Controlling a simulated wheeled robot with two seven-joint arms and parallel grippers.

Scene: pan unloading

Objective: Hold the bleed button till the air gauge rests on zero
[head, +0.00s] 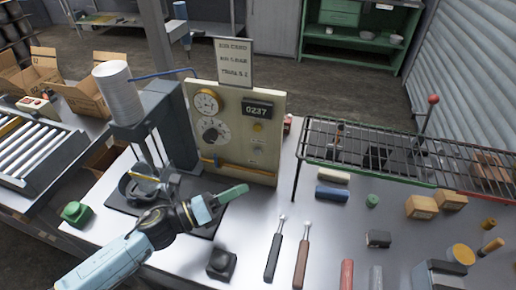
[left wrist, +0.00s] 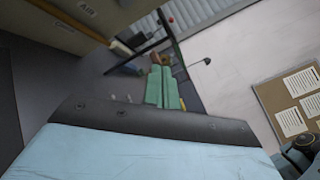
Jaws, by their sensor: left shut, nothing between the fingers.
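A cream panel (head: 270,160) stands at the back of the bench. It carries an upper round gauge (head: 207,101), a larger round gauge (head: 214,131) and a display reading 0237 (head: 257,109); I cannot read the needles or tell which gauge is air. A black box with a round top (head: 221,262) is at the front and a green one (head: 75,212) at the left; no label shows which is the bleed button. My left gripper (head: 234,194) is shut and empty, in front of the panel, above the bench, touching neither box. Its green fingers show in the left wrist view (left wrist: 160,86).
A press with a white cylinder (head: 112,92) stands left of the panel. A wire rack (head: 400,155) spans the back right. Several blocks lie on the right of the bench. A roller conveyor (head: 35,155) is at far left.

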